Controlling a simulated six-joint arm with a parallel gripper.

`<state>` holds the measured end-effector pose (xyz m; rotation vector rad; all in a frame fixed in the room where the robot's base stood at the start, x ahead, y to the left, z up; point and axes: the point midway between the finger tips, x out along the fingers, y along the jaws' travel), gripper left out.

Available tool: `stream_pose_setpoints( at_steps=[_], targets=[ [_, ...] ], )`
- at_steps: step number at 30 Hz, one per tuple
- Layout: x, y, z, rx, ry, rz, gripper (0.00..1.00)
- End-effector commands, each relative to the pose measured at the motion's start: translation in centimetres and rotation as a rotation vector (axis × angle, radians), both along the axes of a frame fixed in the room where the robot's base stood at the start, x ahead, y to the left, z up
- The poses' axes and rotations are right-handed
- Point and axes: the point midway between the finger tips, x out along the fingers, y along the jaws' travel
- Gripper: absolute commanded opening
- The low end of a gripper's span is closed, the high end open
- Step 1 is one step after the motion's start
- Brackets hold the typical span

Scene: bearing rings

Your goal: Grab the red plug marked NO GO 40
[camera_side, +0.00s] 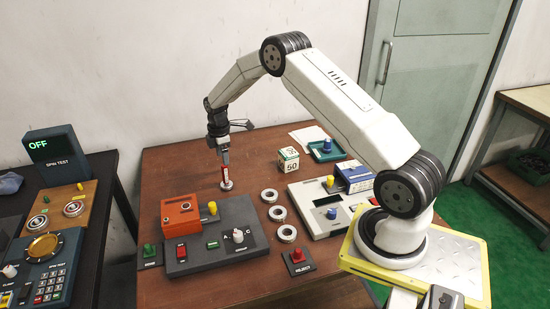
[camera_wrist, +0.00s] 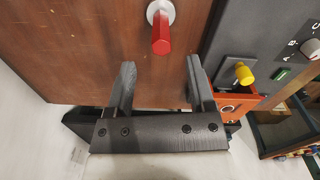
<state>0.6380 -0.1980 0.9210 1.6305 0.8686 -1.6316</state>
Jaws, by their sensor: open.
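The red plug (camera_side: 226,176) stands upright on the brown table, with a silver round foot and a pale mark on its red side; its lettering is too small to read. In the wrist view the red plug (camera_wrist: 161,38) lies beyond the fingertips, in line with the gap between them. My gripper (camera_side: 224,156) points down close above the plug in the side view. In the wrist view my gripper (camera_wrist: 161,75) is open, with nothing between its two dark fingers.
A grey panel with an orange box (camera_side: 180,213) and yellow knob stands in front of the plug. Three metal rings (camera_side: 277,213) lie to the right. A grey-white unit (camera_side: 322,205), a number cube (camera_side: 288,160) and a green tray (camera_side: 325,150) are farther right. Table left of the plug is clear.

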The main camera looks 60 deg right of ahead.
Motion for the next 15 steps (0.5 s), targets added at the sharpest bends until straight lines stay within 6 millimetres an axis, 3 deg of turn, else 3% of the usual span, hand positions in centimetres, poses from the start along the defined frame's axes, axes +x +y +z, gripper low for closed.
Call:
stream_pose_setpoints(
  at_steps=[15],
  targets=[
    [-0.1,0.0,-2.2,0.001,0.002,-0.001,0.69]
  ],
)
